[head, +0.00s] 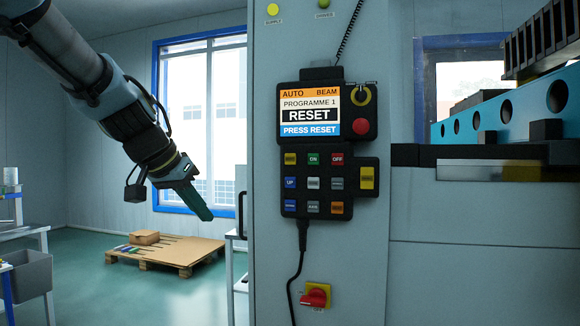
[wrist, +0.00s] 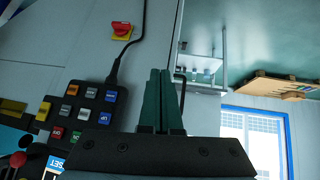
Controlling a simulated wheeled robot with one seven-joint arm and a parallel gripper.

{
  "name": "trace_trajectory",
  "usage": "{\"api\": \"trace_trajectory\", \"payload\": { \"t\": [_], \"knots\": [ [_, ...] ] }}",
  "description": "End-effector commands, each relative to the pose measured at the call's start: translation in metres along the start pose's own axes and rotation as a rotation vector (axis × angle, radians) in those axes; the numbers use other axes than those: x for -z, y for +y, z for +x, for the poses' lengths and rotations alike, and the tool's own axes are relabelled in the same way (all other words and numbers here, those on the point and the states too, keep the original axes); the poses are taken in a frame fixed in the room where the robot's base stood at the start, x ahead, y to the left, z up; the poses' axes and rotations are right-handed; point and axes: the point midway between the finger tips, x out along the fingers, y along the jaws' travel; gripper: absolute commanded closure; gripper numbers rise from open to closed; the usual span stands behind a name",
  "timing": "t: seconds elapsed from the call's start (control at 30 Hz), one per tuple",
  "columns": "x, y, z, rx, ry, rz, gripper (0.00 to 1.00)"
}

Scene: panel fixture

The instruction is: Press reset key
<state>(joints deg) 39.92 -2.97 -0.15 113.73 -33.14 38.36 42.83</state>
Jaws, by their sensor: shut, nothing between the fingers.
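A black control pendant (head: 327,150) hangs on the grey cabinet. Its screen (head: 310,115) reads AUTO BEAM, PROGRAMME 1, RESET, PRESS RESET. Below is a keypad with a green ON key (head: 313,159), red OFF key (head: 337,159), blue UP key (head: 290,183), an orange key (head: 337,208) and a large yellow key (head: 367,178). Several small labels are unreadable, so I cannot tell which key is reset. My gripper (head: 205,212) is shut and empty, left of the pendant and apart from it. In the wrist view its dark green fingers (wrist: 160,80) are together, beside the keypad (wrist: 85,110).
A red stop button (head: 360,126) sits beside the screen. A cable runs down past a red rotary switch (head: 315,296) on a yellow plate. A blue machine beam (head: 510,105) is at the right. A pallet (head: 165,252) lies on the floor behind. Free air separates my gripper from the cabinet.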

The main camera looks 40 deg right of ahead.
Motion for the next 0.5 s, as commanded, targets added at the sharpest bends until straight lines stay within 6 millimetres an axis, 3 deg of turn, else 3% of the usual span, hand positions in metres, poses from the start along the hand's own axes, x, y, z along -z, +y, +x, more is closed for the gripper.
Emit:
{"api": "trace_trajectory", "payload": {
  "t": [0.03,0.2,0.33,0.5],
  "knots": [
    [0.022,0.026,-0.003,-0.044,0.042,0.067,1.00],
    [0.071,0.093,-0.023,-0.160,0.151,0.239,1.00],
    [0.091,0.124,-0.036,-0.212,0.204,0.314,1.00],
    [0.099,0.139,-0.043,-0.236,0.228,0.348,1.00]
  ]
}}
